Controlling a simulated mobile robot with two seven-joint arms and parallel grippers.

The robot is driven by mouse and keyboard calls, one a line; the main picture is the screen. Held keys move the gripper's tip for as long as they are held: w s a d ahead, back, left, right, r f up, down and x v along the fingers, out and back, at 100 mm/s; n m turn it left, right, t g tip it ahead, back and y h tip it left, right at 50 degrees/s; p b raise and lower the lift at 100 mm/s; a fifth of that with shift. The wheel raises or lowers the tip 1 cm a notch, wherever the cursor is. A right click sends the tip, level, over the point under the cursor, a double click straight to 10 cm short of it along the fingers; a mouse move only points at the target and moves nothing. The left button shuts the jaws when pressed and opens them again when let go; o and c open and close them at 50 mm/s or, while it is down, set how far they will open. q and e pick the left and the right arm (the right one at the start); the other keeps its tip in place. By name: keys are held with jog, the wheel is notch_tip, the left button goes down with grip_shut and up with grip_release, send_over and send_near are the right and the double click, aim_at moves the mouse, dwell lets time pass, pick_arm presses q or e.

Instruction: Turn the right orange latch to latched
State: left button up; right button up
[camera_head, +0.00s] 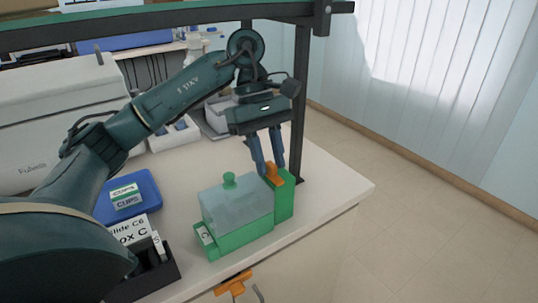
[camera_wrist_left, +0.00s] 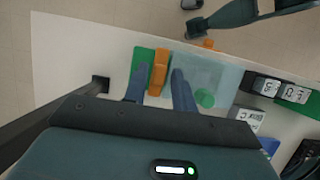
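A green box (camera_head: 240,238) with a see-through lid and a green knob stands on the table. An orange latch (camera_head: 272,174) sits on top of its green right end block (camera_head: 284,197); the latch also shows in the left wrist view (camera_wrist_left: 158,72). My left gripper (camera_head: 270,172) points down over it. In the left wrist view its blue fingers (camera_wrist_left: 161,72) stand apart, one on each side of the latch, with narrow gaps visible. Another orange piece (camera_head: 233,285) shows at the table's front edge. My right gripper is not clearly seen.
A blue tray (camera_head: 147,187) with a green-and-white box and a dark slide-box holder (camera_head: 160,275) stand left of the green box. A dark shelf post (camera_head: 300,100) rises close behind the gripper. The table's right corner (camera_head: 350,185) is clear.

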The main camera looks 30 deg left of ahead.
pick_arm(q)
grip_shut()
pick_arm(e)
jog(key=shift+f, duration=0.1)
